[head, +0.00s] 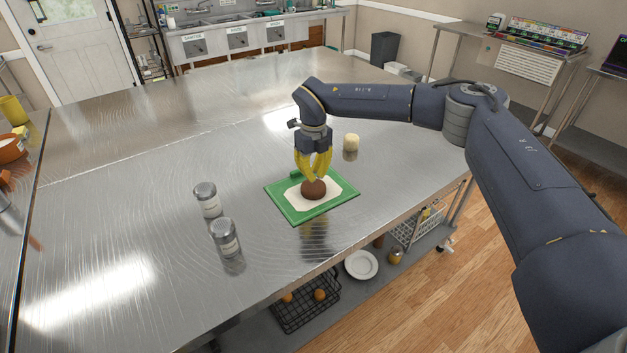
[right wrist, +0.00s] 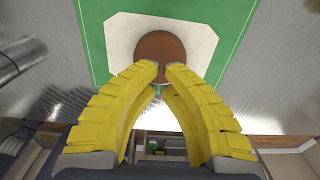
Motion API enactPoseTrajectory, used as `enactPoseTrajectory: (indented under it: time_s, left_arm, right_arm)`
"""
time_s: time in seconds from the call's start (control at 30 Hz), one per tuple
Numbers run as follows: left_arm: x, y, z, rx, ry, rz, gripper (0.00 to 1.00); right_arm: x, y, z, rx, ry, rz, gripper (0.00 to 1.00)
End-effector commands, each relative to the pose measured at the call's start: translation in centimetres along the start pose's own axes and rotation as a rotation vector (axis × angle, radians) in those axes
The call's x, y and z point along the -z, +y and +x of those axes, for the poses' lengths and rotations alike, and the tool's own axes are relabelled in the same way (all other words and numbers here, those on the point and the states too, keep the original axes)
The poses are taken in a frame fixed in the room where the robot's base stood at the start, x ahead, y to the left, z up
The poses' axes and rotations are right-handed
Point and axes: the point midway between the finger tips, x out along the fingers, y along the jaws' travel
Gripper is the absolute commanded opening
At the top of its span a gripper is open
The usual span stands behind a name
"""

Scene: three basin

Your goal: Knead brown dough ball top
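The brown dough ball (head: 314,190) sits on a white sheet (head: 294,200) on a green mat (head: 345,207) on the steel table. My right gripper (head: 314,179) points down with its yellow fingertips at the top of the ball. In the right wrist view, the fingertips (right wrist: 162,69) are nearly together, with a narrow gap, and overlap the near part of the dough ball (right wrist: 160,46). The ball is below the tips, not between them. I cannot tell whether they touch it. My left gripper is not in view.
Two metal shakers (head: 207,200) (head: 225,238) stand left of the mat. The table's left and back are mostly clear.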

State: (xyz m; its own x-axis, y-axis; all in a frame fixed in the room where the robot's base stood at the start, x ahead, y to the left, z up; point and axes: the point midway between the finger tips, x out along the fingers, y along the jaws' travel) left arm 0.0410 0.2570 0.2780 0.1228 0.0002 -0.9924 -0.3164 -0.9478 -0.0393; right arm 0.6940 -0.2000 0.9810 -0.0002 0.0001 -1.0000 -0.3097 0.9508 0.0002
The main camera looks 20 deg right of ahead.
Motion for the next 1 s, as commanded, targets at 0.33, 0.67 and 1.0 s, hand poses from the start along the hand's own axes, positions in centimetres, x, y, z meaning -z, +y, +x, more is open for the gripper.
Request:
enactPoseTrajectory:
  time_s: [0.33, 0.67, 1.0]
  left_arm:
    - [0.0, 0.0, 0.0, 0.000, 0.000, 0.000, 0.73]
    - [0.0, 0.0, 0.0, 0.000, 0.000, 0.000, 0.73]
    - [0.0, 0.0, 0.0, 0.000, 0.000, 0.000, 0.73]
  right_arm:
    - [0.0, 0.0, -3.0, 0.001, -0.002, -0.001, 0.00]
    - [0.0, 0.0, -5.7, 0.001, 0.000, 0.000, 0.00]
    - [0.0, 0.0, -5.7, 0.000, 0.000, 0.000, 0.00]
